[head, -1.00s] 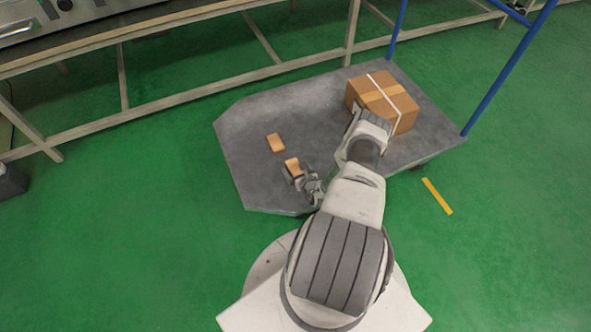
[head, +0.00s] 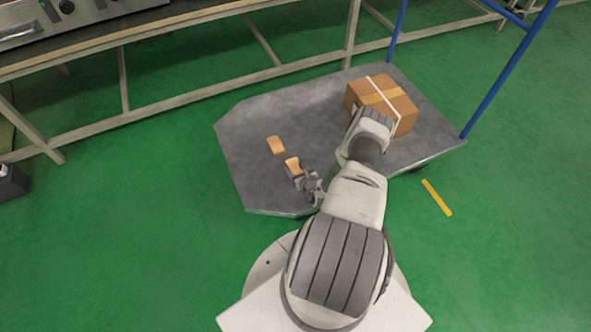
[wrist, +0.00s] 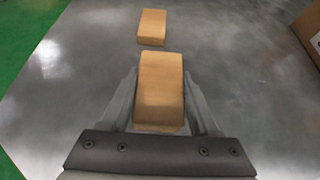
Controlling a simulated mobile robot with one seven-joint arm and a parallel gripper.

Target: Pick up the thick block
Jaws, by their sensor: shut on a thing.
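A tan wooden block (head: 292,164) is between the fingers of my gripper (head: 298,173), over the near left part of the grey cart deck. In the wrist view the same block (wrist: 161,82) stands between both fingers of my gripper (wrist: 160,98), which is shut on it. It looks like the thicker block, with a tall near face. A second tan block (head: 276,145) lies just beyond it on the deck, apart from it and untouched; it also shows in the wrist view (wrist: 152,25). Whether the held block touches the deck is hard to tell.
The grey cart deck (head: 250,180) is mostly bare. A strapped cardboard box (head: 397,100) stands at its right, close to my arm. Blue cart posts (head: 508,72) rise at the right. A metal-framed bench (head: 240,80) runs behind the cart.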

